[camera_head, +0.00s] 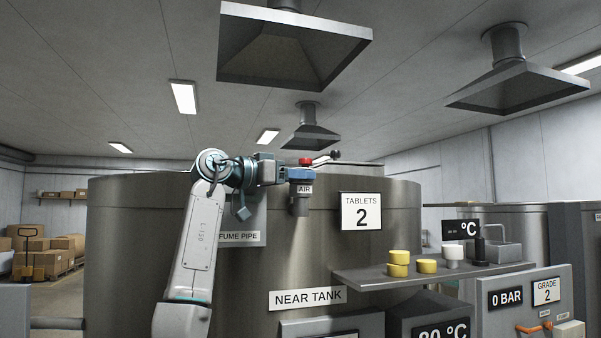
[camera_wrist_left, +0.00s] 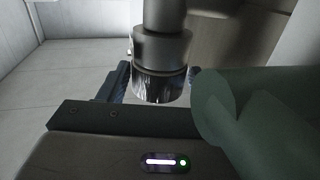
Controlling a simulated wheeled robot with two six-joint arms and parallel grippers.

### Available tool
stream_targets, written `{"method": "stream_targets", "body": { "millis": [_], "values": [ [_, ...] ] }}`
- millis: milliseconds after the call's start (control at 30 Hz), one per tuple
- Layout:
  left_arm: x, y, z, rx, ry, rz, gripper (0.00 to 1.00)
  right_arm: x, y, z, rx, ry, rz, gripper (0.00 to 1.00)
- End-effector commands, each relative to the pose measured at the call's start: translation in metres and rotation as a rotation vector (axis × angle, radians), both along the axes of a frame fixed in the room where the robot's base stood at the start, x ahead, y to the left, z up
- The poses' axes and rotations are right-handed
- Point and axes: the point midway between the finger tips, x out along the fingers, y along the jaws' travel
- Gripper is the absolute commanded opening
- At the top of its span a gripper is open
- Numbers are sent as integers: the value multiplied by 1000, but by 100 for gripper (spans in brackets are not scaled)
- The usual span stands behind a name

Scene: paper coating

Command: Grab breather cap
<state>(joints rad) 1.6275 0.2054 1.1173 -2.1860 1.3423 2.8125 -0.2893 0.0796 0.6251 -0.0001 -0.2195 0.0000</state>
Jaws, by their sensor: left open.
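My left gripper (camera_head: 278,173) is at the AIR valve (camera_head: 300,174), a blue fitting with a red top and a grey pipe stub below it, on the near tank (camera_head: 140,250). In the left wrist view my left gripper (camera_wrist_left: 158,82) is open, with dark fingers on both sides of a grey metal cylinder (camera_wrist_left: 162,50). The cylinder has a shiny ridged end. I cannot tell whether this end is the breather cap, or whether the fingers touch it. The gripper hides part of the valve in the head view. My right gripper is not in view.
A dark green cylinder (camera_wrist_left: 255,105) is close to the right finger. A shelf (camera_head: 375,280) at the tank's right holds yellow tablets (camera_head: 398,257) and a white piece (camera_head: 452,252). A grey hood (camera_head: 292,50) hangs above. Signs are fixed to the tank front.

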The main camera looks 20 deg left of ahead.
Motion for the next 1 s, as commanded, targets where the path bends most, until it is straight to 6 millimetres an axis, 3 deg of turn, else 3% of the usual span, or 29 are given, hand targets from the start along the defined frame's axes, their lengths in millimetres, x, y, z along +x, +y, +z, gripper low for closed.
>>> {"method": "stream_targets", "body": {
  "millis": [33, 200, 500, 700, 1000],
  "values": [
    [5, -4, 8, 0, 4, -1, 58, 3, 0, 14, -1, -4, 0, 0],
    [22, -18, 7, 0, 4, -2, 58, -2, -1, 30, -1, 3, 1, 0],
    [26, -21, 3, 0, 0, 0, 58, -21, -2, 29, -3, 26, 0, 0],
    [26, -21, 3, 0, 0, 0, 24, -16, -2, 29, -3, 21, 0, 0],
    [26, -21, 4, -1, -1, 0, 24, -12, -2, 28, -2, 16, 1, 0]
  ]
}}
